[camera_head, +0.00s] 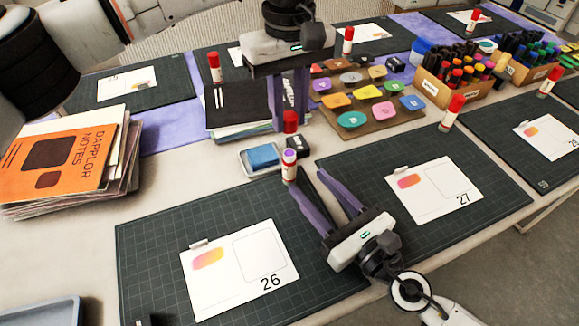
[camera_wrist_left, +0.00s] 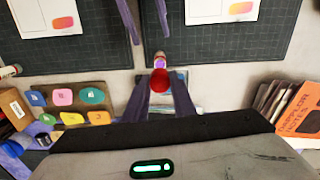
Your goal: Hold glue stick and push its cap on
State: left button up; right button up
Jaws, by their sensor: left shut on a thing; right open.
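The uncapped glue stick (camera_head: 289,168) stands upright on the table behind mat 26, with a purple top and a white and red body; it also shows in the left wrist view (camera_wrist_left: 159,62). My left gripper (camera_head: 290,126) points down, shut on the red cap (camera_head: 290,119), and holds it above and a little behind the stick. In the left wrist view the cap (camera_wrist_left: 160,80) partly covers the stick. My right gripper (camera_head: 307,177) is open, its fingertips near the stick. In the left wrist view the stick lies just past the fingertips, centred between them.
A blue sponge in a dish (camera_head: 262,158) and a small black box (camera_head: 298,143) are close beside the stick. Mat 26 (camera_head: 150,260) and mat 27 (camera_head: 350,150) carry cards. A board of coloured pads (camera_head: 385,130) and pen boxes (camera_head: 433,90) stand behind; notebooks (camera_head: 50,165) lie left.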

aim_at(289, 168)
jog(key=shift+s+a+f+n, duration=0.1)
jog(key=shift+a+f+n, duration=0.05)
jog(key=shift+n, duration=0.15)
jog(key=shift+s, duration=0.1)
jog(key=x, duration=1.2)
grip_shut()
